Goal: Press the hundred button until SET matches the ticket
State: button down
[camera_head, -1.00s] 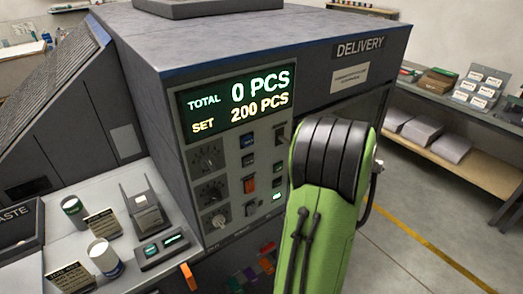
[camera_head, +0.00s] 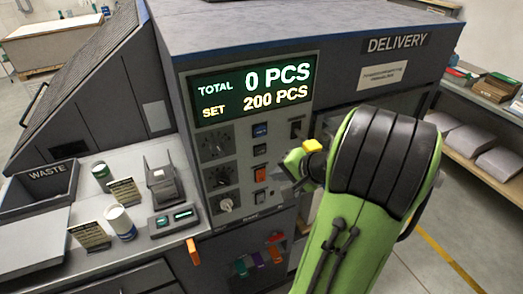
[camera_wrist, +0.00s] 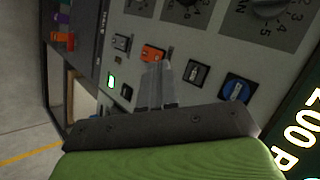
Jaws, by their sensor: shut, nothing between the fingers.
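The display (camera_head: 252,90) on the control panel reads TOTAL 0 PCS and SET 200 PCS. I cannot tell which is the hundred button. My gripper (camera_wrist: 160,78) is shut and empty, its tips close to the panel by the orange switch; contact is unclear. Small printed cards (camera_head: 125,191) stand on the counter; their text is unreadable and the ticket is uncertain.
Three dials (camera_head: 216,146) line the panel's left side. The counter at left holds a waste bin (camera_head: 48,190), cups (camera_head: 120,222) and a small device (camera_head: 174,220). A shelf with boxes (camera_head: 495,88) stands at right, with clear floor before it.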

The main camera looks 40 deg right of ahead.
aim_at(258, 156)
jog(key=w+d+p, duration=0.1)
jog(key=w, duration=0.5)
jog(key=shift+d, duration=0.3)
dwell(1.6)
jog(key=shift+w+d+p, duration=0.15)
jog(key=shift+w+p, duration=0.15)
jog(key=shift+w, duration=0.05)
jog(key=shift+w+d, duration=0.1)
jog(key=shift+w, duration=0.35)
dwell(0.8)
jog(key=shift+s, duration=0.15)
jog(key=shift+s+a, duration=0.25)
jog(key=shift+s, duration=0.5)
jog(key=shift+s+a+b, duration=0.25)
jog(key=shift+s+b, duration=0.05)
jog(key=shift+s, duration=0.5)
jog(key=shift+s+a+b, duration=0.2)
jog(key=shift+s+b, duration=0.1)
jog(key=shift+s, duration=0.45)
jog(key=shift+s+a+b, duration=0.25)
jog(key=shift+s+b, duration=0.05)
jog(key=shift+s, duration=0.5)
